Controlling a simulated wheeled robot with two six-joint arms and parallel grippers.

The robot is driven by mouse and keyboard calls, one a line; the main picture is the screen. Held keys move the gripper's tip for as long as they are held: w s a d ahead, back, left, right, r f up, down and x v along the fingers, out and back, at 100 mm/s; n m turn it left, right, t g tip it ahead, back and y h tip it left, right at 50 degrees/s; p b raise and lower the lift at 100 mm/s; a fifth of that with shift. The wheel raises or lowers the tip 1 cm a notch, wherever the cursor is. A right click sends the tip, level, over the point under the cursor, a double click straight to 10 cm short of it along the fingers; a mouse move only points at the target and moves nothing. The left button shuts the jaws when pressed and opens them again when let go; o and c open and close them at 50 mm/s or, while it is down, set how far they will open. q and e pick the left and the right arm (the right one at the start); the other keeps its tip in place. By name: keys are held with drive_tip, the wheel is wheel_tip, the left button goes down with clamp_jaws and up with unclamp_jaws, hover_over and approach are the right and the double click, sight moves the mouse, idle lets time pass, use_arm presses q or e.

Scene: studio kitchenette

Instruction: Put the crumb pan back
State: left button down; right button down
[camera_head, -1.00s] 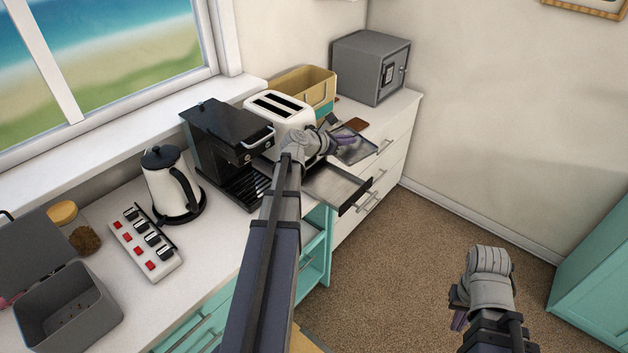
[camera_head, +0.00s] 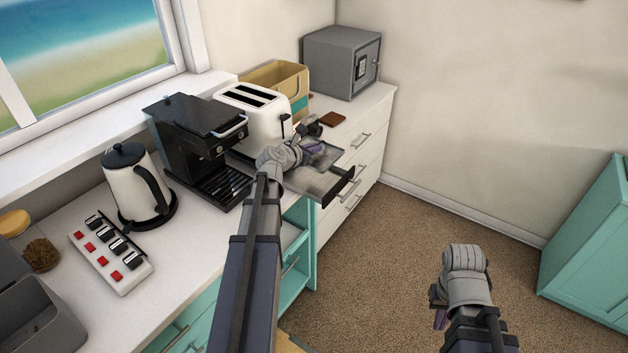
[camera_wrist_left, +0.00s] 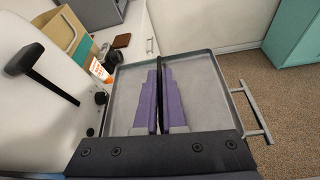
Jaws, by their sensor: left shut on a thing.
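The crumb pan is a shallow grey tray. In the left wrist view the pan (camera_wrist_left: 205,85) lies under my left gripper (camera_wrist_left: 153,75), whose purple fingers are shut on a thin dark part of it. In the head view my left gripper (camera_head: 313,148) holds the pan by the front of the white toaster (camera_head: 262,112).
A black coffee machine (camera_head: 197,145) stands left of the toaster, with a kettle (camera_head: 138,185) and a switch strip (camera_head: 110,255) further left. A tan box (camera_head: 275,78) and a grey safe (camera_head: 342,62) stand behind. The floor (camera_head: 400,250) is clear.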

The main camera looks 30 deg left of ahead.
use_arm(q)
drive_tip(key=b, duration=0.6)
hover_over(314, 180)
wheel_tip(314, 180, down, 6)
drive_tip(key=shift+w, duration=0.1)
drive_tip(key=shift+f, duration=0.1)
wheel_tip(314, 180, down, 4)
drive_tip(key=b, duration=0.3)
drive_tip(key=shift+r, duration=0.25)
drive_tip(key=shift+f+b, duration=0.15)
drive_tip(key=shift+b, duration=0.15)
drive_tip(key=c, duration=1)
unclamp_jaws()
